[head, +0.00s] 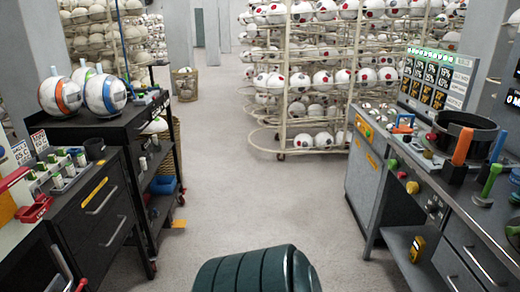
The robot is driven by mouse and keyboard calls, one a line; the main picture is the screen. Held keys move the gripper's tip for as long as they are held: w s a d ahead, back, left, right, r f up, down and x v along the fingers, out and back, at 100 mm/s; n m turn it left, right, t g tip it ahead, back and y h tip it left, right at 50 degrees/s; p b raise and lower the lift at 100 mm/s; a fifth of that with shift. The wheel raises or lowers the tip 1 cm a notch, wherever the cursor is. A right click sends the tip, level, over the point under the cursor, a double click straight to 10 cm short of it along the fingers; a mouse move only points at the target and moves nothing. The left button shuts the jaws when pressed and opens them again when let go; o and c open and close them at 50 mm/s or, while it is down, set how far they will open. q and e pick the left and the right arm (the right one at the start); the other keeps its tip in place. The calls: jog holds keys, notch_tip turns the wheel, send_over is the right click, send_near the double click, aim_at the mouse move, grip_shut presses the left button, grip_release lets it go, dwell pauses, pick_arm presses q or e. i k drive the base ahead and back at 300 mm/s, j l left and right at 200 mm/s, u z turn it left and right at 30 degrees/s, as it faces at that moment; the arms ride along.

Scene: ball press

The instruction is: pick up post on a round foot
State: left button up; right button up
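A green post on a round foot (488,182) stands upright on the right-hand workbench, near the right edge of the head view. Its foot rests on the bench top, in front of a black round basin. A second, partly cut-off green and dark item (514,198) is at the very edge of the picture beside it. Neither my left nor my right gripper is in view, so whether they are open or shut is not shown.
The right workbench (470,240) also bears a black round basin (466,126), orange upright handles (462,146) and knobs. Ball racks (310,75) stand behind.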

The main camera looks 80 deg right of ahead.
aim_at(483, 199)
jog(key=z, duration=4.3)
